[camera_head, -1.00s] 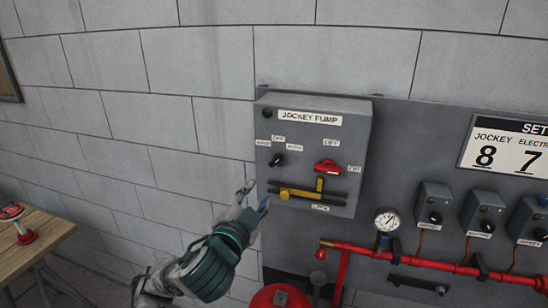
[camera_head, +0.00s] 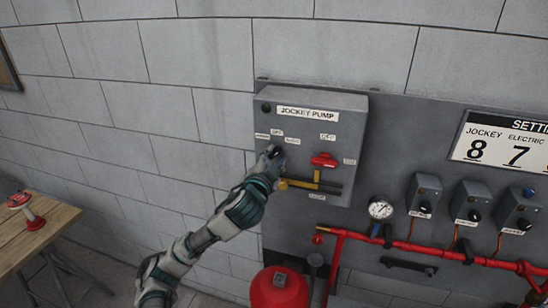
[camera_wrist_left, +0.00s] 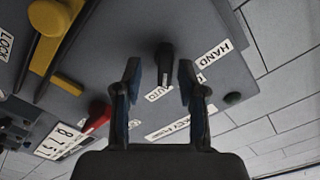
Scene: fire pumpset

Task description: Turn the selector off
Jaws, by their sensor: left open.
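The grey jockey pump panel (camera_head: 320,120) hangs on the wall. Its black selector knob shows between my fingertips in the left wrist view (camera_wrist_left: 165,62), near the HAND and AUTO labels. In the head view my left gripper (camera_head: 271,155) is at the panel's left part and mostly hides the knob. My left gripper (camera_wrist_left: 160,80) is open, with one finger on each side of the knob; I cannot tell if either finger touches it. My right gripper is not in view.
A red switch handle (camera_head: 324,160) and a yellow lever (camera_head: 310,184) sit close right of and below the gripper. A gauge (camera_head: 380,209), red pipe (camera_head: 430,248) and small control boxes are further right. A wooden table (camera_head: 40,235) stands at left.

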